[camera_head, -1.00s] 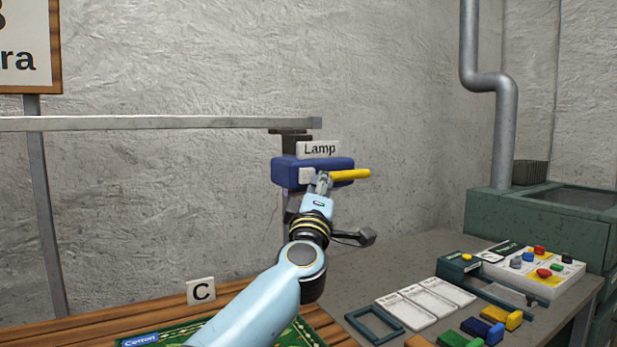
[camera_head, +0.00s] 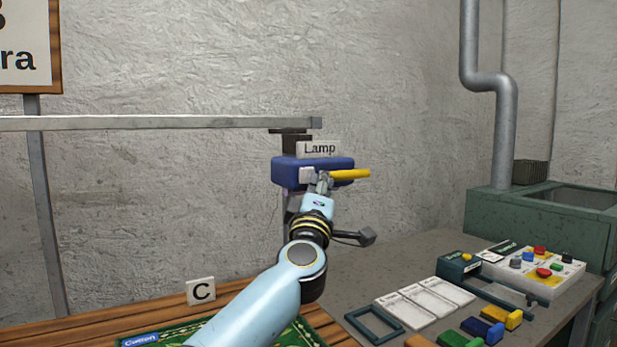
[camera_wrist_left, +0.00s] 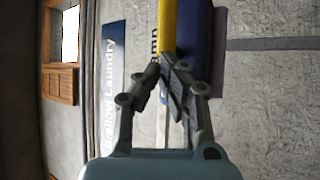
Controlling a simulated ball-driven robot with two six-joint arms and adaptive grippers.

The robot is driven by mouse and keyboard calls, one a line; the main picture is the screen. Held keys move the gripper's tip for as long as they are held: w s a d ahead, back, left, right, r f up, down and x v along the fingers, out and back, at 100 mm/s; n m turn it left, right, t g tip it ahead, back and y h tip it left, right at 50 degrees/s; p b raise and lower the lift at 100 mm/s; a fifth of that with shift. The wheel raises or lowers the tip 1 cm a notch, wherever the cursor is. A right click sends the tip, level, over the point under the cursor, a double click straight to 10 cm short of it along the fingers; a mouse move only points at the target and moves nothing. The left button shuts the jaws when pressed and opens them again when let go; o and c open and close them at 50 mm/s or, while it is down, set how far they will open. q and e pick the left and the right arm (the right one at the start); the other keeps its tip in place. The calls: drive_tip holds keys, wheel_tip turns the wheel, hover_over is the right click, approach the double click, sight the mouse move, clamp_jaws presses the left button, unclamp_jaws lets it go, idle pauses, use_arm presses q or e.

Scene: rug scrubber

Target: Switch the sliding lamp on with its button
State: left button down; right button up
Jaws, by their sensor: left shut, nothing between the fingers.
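The sliding lamp (camera_head: 284,172) is a dark blue box under a horizontal rail, with a white "Lamp" label (camera_head: 319,149) on top. A small white square button (camera_head: 306,175) is on its front. A yellow handle (camera_head: 350,174) sticks out to the right. My left gripper (camera_head: 323,181) is shut and empty in front of the lamp, between the button and the handle. In the left wrist view, its fingertips (camera_wrist_left: 168,62) are close to the yellow handle (camera_wrist_left: 167,25) and the blue body (camera_wrist_left: 194,30). The button is not clear there, and contact cannot be told.
The rail (camera_head: 150,123) runs leftward along the wall. A grey worktop (camera_head: 415,268) at right holds a control box (camera_head: 545,272), cards and coloured blocks. A pipe (camera_head: 505,130) rises behind.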

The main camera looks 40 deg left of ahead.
use_arm(q)
drive_tip(key=shift+a, duration=0.1)
drive_tip(key=shift+w+a, duration=0.15)
drive_tip(key=shift+a, duration=0.2)
drive_tip(key=shift+w+a, duration=0.1)
idle(0.5)
drive_tip(key=shift+w+a+p, duration=0.1)
drive_tip(key=shift+a+p, duration=0.2)
idle(0.4)
idle(0.3)
drive_tip(key=shift+s+d+p, duration=0.3)
drive_tip(key=shift+s+d, duration=0.05)
drive_tip(key=shift+d, duration=0.5)
